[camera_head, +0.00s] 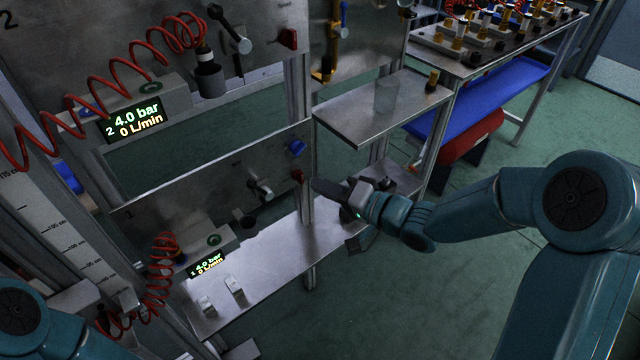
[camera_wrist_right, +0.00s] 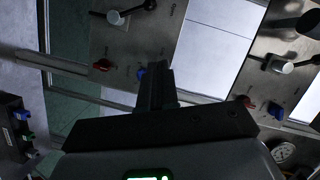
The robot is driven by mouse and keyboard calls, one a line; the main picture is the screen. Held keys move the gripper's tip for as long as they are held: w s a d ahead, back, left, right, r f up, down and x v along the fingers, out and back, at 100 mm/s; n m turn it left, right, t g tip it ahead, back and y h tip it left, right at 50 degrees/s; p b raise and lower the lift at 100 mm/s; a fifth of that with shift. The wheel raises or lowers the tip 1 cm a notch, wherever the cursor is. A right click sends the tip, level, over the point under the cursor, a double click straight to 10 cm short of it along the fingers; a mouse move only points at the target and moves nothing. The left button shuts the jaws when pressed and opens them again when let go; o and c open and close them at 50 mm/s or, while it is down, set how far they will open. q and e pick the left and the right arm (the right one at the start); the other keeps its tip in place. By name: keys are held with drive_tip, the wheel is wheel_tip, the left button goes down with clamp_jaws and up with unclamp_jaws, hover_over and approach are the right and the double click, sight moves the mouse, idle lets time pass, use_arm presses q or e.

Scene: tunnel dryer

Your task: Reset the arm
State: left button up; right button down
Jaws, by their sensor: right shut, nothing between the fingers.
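My right arm reaches in from the right in the head view. Its gripper (camera_head: 330,190) points left, in front of the lower panel's right end, near a red knob (camera_head: 297,176) and a blue knob (camera_head: 296,148). Its fingers are closed together with nothing between them. In the right wrist view the shut fingers (camera_wrist_right: 156,88) stand upright in the middle, with the blue knob (camera_wrist_right: 140,73) just behind them and a red knob (camera_wrist_right: 103,65) to the left. My left arm shows only as a teal part at the lower left of the head view; its gripper is out of view.
Metal panels with valves and red coiled hoses (camera_head: 164,285) fill the left. Two displays (camera_head: 134,120) read 4.0 bar and 0 L/min. A loaded bench (camera_head: 470,62) is at the back right. Green floor (camera_head: 400,300) is open below.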

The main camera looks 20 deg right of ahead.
use_arm(q)
drive_tip(key=shift+a, duration=0.1)
use_arm(e)
drive_tip(key=shift+r, duration=0.1)
drive_tip(key=s+a+f+m+g+h+p, duration=0.1)
drive_tip(key=s+a+f+g+p, duration=0.15)
drive_tip(key=f, duration=0.45)
drive_tip(key=s+a+f+m+g+h+p, duration=0.1)
drive_tip(key=s+a+f+m+g+p, duration=0.2)
drive_tip(key=f, duration=0.4)
use_arm(q)
wheel_tip(320, 180, up, 5)
drive_tip(key=shift+r, duration=0.2)
drive_tip(key=c, duration=0.5)
use_arm(e)
drive_tip(key=s+f+n+g+h, duration=0.2)
drive_tip(key=s+f, duration=0.4)
drive_tip(key=s, duration=0.3)
drive_tip(key=s+f+n+g+h, duration=0.2)
drive_tip(key=s+f+n+g, duration=0.3)
drive_tip(key=s, duration=0.5)
drive_tip(key=shift+s+f+n, duration=0.25)
drive_tip(key=shift+f+n, duration=0.25)
drive_tip(key=shift+f, duration=0.15)
